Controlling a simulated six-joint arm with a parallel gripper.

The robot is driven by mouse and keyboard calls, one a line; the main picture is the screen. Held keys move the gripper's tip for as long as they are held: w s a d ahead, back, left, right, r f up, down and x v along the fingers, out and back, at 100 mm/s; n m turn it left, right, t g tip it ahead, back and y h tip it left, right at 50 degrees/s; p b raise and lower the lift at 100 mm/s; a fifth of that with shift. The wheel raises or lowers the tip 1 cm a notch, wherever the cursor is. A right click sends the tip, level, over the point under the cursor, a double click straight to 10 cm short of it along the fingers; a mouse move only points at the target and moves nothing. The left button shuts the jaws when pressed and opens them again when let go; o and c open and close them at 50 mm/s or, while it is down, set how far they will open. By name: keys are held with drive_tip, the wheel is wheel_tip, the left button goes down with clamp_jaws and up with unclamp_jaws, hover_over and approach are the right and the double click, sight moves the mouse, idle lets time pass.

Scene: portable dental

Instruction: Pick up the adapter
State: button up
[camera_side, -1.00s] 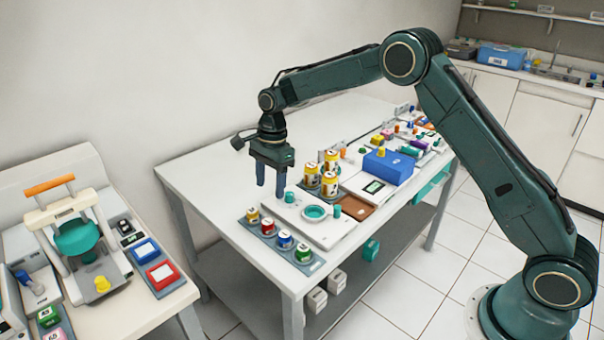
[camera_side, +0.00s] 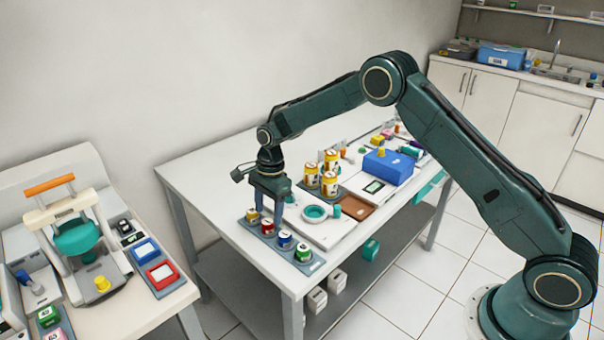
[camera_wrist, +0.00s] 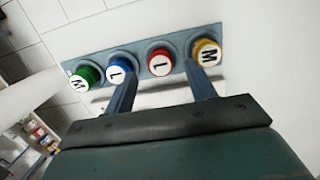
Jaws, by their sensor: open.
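Several small round adapters with white lettered tops stand in a row in a grey-blue holder (camera_wrist: 104,58). They are yellow (camera_side: 253,216), red (camera_side: 267,226), blue (camera_side: 285,239) and green (camera_side: 303,253). In the wrist view the green (camera_wrist: 86,76), blue (camera_wrist: 120,69), red (camera_wrist: 160,61) and yellow (camera_wrist: 206,52) ones run left to right. My gripper (camera_side: 268,217) points down over the yellow and red end of the row. Its two fingers (camera_wrist: 161,68) are apart and empty, and the red adapter shows between their tips. I cannot tell how far down the tips reach beside it.
A white plate with a teal-ringed dish (camera_side: 316,212) lies right of the gripper. Several yellow jars (camera_side: 330,170) stand behind it, close to the arm. A blue box (camera_side: 388,167) is farther back. The table's left part (camera_side: 205,195) is bare.

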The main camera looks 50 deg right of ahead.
sight(268, 221)
drive_tip(key=shift+a+f, duration=0.15)
drive_tip(key=shift+f, duration=1.35)
drive_tip(key=shift+c, duration=0.5)
drive_tip(key=c, duration=1)
